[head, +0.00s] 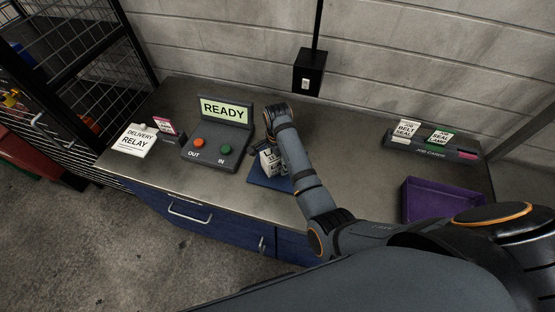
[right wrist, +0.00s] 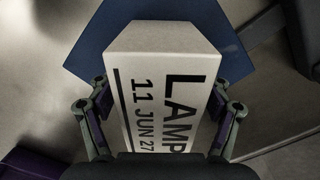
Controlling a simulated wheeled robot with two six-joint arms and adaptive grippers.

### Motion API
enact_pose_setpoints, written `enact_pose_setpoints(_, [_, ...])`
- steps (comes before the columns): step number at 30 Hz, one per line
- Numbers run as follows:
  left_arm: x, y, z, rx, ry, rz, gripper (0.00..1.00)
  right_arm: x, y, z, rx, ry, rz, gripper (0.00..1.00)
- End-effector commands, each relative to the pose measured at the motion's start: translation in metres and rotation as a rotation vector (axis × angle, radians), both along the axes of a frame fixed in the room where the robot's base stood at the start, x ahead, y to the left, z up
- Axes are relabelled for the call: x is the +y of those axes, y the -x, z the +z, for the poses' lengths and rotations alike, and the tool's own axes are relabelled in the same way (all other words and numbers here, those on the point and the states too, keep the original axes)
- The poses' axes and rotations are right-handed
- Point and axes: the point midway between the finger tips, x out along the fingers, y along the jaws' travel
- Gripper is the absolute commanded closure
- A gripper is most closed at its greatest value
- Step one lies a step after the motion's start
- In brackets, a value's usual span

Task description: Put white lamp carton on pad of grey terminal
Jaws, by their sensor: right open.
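The white lamp carton (head: 267,161) stands over the blue pad (head: 262,181), to the right of the grey terminal (head: 211,150), and appears to rest on it. In the right wrist view the carton (right wrist: 165,60) has "LAMP" and "11 JUN 27" facing me, and the blue pad (right wrist: 88,48) shows behind it. My right gripper (right wrist: 163,112) is open, with one finger on each side of the carton. In the head view my right wrist covers part of the carton and pad. My left gripper is not in view.
A purple tray (head: 433,220) and a card rack (head: 432,149) are on the right of the bench.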

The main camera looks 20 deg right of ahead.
Motion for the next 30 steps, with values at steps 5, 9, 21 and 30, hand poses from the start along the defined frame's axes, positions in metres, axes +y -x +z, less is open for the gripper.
enact_pose_setpoints(5, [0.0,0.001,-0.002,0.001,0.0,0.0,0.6,0.0,-0.001,0.009,-0.004,-0.001,0.0,0.21])
enact_pose_setpoints(9, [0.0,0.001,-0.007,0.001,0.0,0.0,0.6,0.0,-0.001,0.037,-0.006,-0.001,-0.001,0.21])
enact_pose_setpoints(21, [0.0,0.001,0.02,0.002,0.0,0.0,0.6,0.0,0.0,0.122,0.0,0.0,0.0,0.21])
enact_pose_setpoints(30, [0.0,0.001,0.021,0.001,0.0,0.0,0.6,0.0,0.0,0.123,0.0,0.0,0.0,0.21])
